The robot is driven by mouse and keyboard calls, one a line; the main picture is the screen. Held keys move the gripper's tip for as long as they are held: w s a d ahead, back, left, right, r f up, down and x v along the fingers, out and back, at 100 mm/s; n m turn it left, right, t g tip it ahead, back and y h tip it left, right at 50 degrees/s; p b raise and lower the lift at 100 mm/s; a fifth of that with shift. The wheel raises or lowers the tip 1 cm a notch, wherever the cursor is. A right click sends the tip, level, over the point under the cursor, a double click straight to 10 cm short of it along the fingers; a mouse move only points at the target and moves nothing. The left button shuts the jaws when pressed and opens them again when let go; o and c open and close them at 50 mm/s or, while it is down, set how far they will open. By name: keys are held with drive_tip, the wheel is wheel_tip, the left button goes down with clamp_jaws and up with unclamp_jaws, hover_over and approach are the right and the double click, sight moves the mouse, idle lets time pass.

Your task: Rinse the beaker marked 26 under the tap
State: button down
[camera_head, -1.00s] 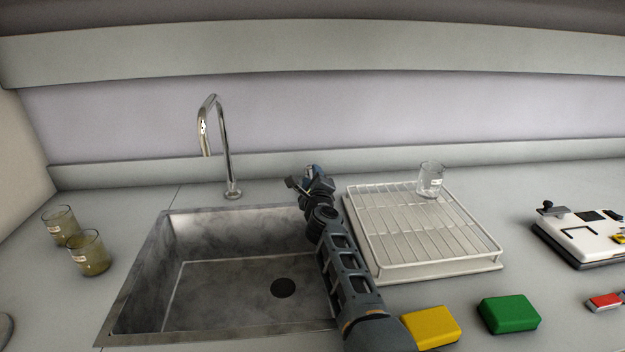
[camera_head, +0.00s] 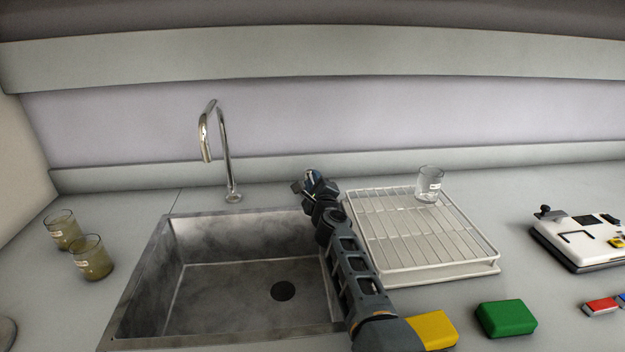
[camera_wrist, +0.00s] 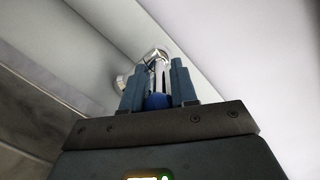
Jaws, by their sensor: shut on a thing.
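Two glass beakers with brownish contents or residue, a rear one (camera_head: 62,231) and a front one (camera_head: 92,259), stand upright left of the sink. A clear beaker (camera_head: 429,186) stands on the drying rack. Their labels are too small to read, so I cannot tell which is 26. The chrome tap (camera_head: 226,160) rises behind the sink (camera_head: 165,240); no water shows from its spout. My gripper (camera_head: 306,183) is at the sink's back right corner, right of the tap. In the wrist view its blue fingers (camera_wrist: 158,84) are shut on a narrow shiny thing (camera_wrist: 158,72), mostly hidden and not clearly identifiable.
The white wire drying rack (camera_head: 385,225) lies close right of my arm. A yellow block (camera_head: 434,330) and a green block (camera_head: 506,318) are in front of it. A white device (camera_head: 580,240) stands at the far right. The sink basin is empty, with a dark drain (camera_head: 283,291).

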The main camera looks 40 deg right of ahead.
drive_tip(key=shift+d+n+y, duration=0.1)
drive_tip(key=shift+n+y, duration=0.2)
drive_tip(key=shift+y, duration=0.2)
drive_tip(key=c, duration=1.1)
unclamp_jaws()
drive_tip(key=shift+c, duration=0.2)
drive_tip(key=shift+s, duration=0.1)
drive_tip(key=p+v, duration=0.3)
drive_tip(key=v, duration=0.4)
drive_tip(key=shift+s+a+f, duration=0.15)
drive_tip(key=shift+s+a, duration=0.05)
drive_tip(key=shift+s, duration=0.1)
